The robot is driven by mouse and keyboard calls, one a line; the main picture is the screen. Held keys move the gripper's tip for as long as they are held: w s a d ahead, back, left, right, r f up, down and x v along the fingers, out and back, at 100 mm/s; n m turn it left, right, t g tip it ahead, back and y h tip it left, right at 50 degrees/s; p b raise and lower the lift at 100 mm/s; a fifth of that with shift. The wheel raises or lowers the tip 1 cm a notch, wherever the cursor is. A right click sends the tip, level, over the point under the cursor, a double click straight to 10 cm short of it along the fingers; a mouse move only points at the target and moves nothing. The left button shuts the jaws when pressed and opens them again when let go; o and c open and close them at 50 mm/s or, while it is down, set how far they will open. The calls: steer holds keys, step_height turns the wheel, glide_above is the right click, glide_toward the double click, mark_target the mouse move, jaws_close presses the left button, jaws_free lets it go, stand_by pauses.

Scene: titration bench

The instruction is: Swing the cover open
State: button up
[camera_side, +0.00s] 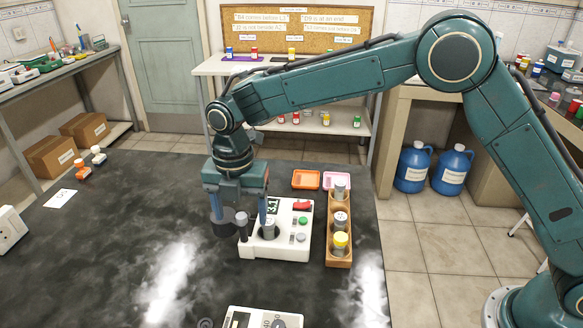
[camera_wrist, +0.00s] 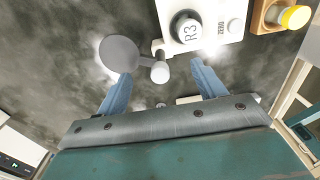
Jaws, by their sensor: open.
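The cover is a dark grey disc (camera_side: 221,228) at the left edge of the white instrument (camera_side: 285,250), with a grey knob (camera_side: 242,219) beside it. In the wrist view the disc (camera_wrist: 119,53) and the pale knob (camera_wrist: 160,72) are joined by a short arm. The disc is swung clear of the instrument's well, where a grey-capped vial (camera_side: 268,229) marked R3 (camera_wrist: 187,29) stands uncovered. My gripper (camera_side: 240,214) is open, its blue fingers on either side of the knob; it also shows in the wrist view (camera_wrist: 161,73). I cannot tell whether a finger touches the knob.
A wooden rack (camera_side: 339,254) with several vials stands right of the instrument. Another white device (camera_side: 262,319) is at the front edge.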

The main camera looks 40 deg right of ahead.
steer(key=shift+r, duration=0.1)
steer(key=shift+r, duration=3.4)
steer(key=shift+s+d+r, duration=0.1)
steer(key=shift+d+r, duration=0.25)
steer(key=s+d+r+m+t, duration=0.1)
steer(key=s+d+r+m, duration=0.5)
steer(key=d+m, duration=0.15)
steer(key=s+d+r+m+t, duration=0.2)
steer(key=s+d+r+m, duration=0.45)
steer(key=d, duration=0.25)
steer(key=s+d+f+m+t, duration=0.1)
steer(key=s+d+m, duration=0.3)
steer(key=s, duration=0.5)
steer(key=s+d+f+m+t, duration=0.1)
steer(key=s+d+f+m, duration=0.3)
steer(key=s+m, duration=0.4)
steer(key=shift+s+d+m+t, duration=0.3)
steer(key=shift+s+d+m, duration=0.1)
steer(key=shift+d+m, duration=0.15)
